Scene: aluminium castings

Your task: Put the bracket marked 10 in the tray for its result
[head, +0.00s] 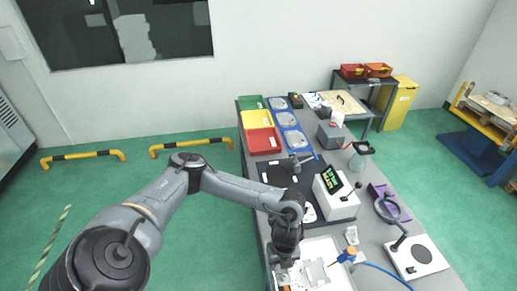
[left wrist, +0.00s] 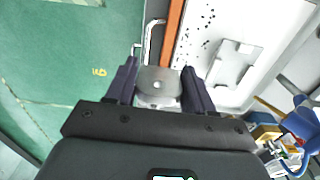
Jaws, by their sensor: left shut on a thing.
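My left gripper (head: 284,272) is low over the front left edge of the table, beside the white tray (head: 338,268). In the left wrist view my left gripper (left wrist: 158,90) is shut on a grey metal bracket (left wrist: 158,82) with a small hole; no number on it is legible. Another pale casting (left wrist: 236,62) lies in the white tray in that view, among dark specks. Green (head: 251,103), yellow (head: 257,119) and red (head: 275,144) trays stand in a row at the back left of the table. My right gripper is not in view.
Blue trays (head: 295,141) with round castings line the coloured trays. A black mat (head: 275,178) and a white device with a lit display (head: 336,200) lie between. A ring-lamp stand (head: 420,258) and blue hose (head: 385,272) are at right.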

